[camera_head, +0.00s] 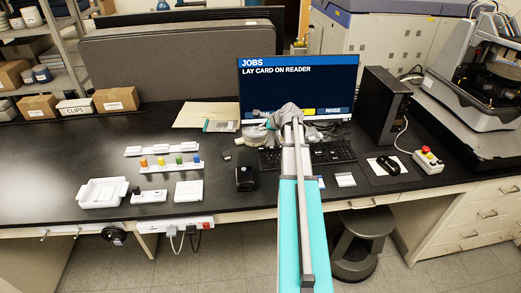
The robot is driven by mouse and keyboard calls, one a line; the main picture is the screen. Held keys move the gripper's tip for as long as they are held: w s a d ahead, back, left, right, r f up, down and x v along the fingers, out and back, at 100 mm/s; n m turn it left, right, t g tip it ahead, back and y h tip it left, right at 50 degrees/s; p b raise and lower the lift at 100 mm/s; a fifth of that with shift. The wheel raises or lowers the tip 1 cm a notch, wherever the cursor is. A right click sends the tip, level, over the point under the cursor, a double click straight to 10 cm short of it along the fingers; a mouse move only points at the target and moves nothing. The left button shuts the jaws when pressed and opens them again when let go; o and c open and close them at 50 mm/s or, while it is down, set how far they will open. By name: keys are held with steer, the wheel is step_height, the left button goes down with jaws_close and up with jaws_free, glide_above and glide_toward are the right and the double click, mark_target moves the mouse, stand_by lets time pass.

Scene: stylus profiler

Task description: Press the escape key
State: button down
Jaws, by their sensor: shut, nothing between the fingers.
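The black keyboard (332,152) lies on the dark bench in front of the monitor (297,86). My arm reaches over it from the front and covers part of it. My gripper (256,136) is at the keyboard's far left end, small and partly lost among the grey wrist parts. It looks shut, with nothing held. The escape key is too small to make out, and the wrist may hide it. I cannot tell whether the fingertips touch a key. The monitor reads "JOBS" and "LAY CARD ON READER".
A black computer tower (382,104) stands right of the monitor. A mouse (388,165) and a red-button box (428,160) lie to the right. A small black device (245,178) sits left of my arm. White trays (103,192) and coloured blocks (161,161) are further left.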

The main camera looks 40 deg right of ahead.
mark_target(263, 149)
steer(key=shift+f, duration=0.15)
steer(key=f+b, duration=0.2)
steer(key=b, duration=0.1)
steer(key=f+b, duration=0.2)
steer(key=f, duration=0.1)
steer(key=f+b, duration=0.3)
steer(key=shift+w+d+f+b, duration=0.15)
steer(key=shift+w+f+b, duration=0.1)
steer(key=shift+b, duration=0.05)
steer(key=shift+f+b, duration=0.8)
stand_by(2.4)
steer(key=shift+r, duration=0.15)
steer(key=shift+s+r+p, duration=0.1)
steer(key=shift+r+p, duration=0.6)
steer(key=shift+p, duration=0.1)
stand_by(0.3)
steer(key=shift+s+r+p, duration=0.15)
steer(key=shift+r+p, duration=2.35)
steer(key=shift+p, duration=0.05)
